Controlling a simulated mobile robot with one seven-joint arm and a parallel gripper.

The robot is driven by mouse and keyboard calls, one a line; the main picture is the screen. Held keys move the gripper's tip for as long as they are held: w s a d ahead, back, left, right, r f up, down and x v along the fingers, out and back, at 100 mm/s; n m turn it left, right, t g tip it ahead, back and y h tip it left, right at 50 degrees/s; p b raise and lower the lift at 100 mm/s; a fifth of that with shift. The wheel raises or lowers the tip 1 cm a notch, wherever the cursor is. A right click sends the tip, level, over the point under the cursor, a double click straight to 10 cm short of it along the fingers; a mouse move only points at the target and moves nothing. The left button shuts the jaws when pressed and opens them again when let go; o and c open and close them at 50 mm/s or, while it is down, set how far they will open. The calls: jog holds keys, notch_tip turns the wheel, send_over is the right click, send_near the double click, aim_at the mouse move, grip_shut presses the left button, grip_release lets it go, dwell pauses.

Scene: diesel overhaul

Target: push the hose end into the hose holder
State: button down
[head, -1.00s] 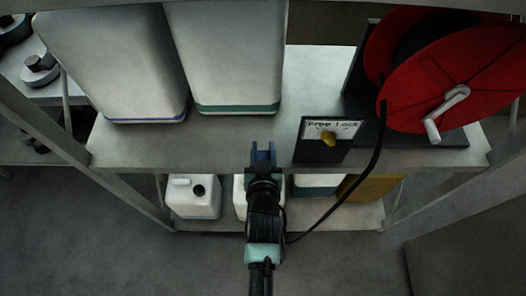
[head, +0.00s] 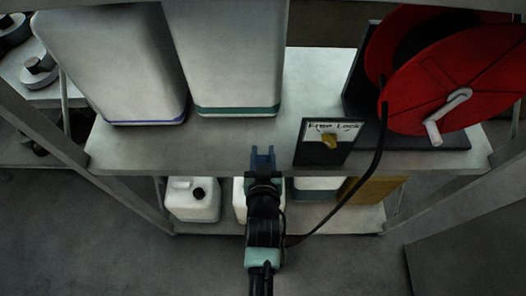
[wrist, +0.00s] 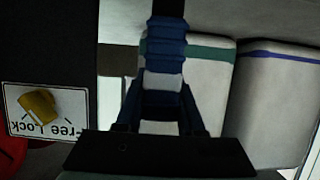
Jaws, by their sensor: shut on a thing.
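My gripper (head: 263,160) is near the front edge of the shelf, left of the lock panel, its blue fingers pointing away from the head camera. In the wrist view the blue fingers (wrist: 165,65) come together around something dark. The black hose (head: 374,165) drops from the reel and passes behind my wrist. A black strip at the top of the wrist view (wrist: 168,8) looks like the hose leaving the fingers. The hose end itself is mostly hidden by the fingers. I cannot pick out the hose holder with certainty.
The red hose reel (head: 440,70) stands on the shelf (head: 225,150) at right. The "Free Lock" panel (head: 318,153) with its yellow knob (head: 329,141) stands close right of my gripper. Two large white canisters (head: 115,60) (head: 228,55) stand at left. Smaller containers (head: 192,200) fill the lower shelf.

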jog(key=shift+f+b, duration=3.05)
jog(key=shift+f, duration=0.4)
jog(key=shift+c, duration=2.2)
grip_release()
jog(key=shift+f, duration=0.2)
jog(key=b+v, duration=0.2)
jog(key=v, duration=1.1)
jog(key=shift+r, duration=0.15)
